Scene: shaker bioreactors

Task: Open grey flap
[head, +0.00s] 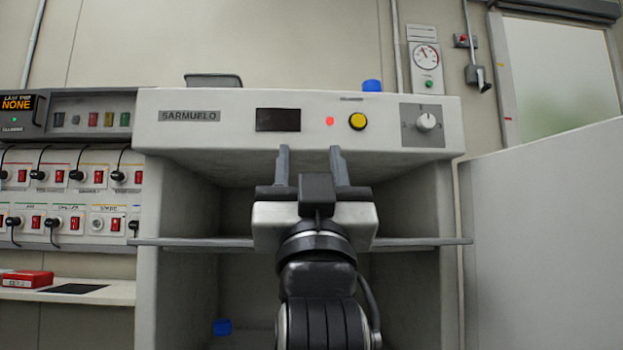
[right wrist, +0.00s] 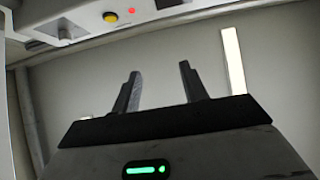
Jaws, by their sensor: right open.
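A light grey cabinet (head: 185,130) labelled SARMUELO stands ahead, with an open-fronted bay below its control panel. A thin grey horizontal piece (head: 195,243) runs across the bay and reaches slightly past both side walls. It may be the flap seen edge-on; I cannot tell for sure. My right gripper (head: 309,157) is in front of the bay, above that piece, pointing up and away with its fingers apart and empty. Its fingers also show in the right wrist view (right wrist: 160,75), with nothing between them. My arm hides the middle of the grey piece. My left gripper is not in view.
The panel carries a dark display (head: 278,120), a yellow button (head: 358,121) and a knob (head: 426,122). A switch rack (head: 75,190) stands left; a pale panel (head: 545,235) stands right.

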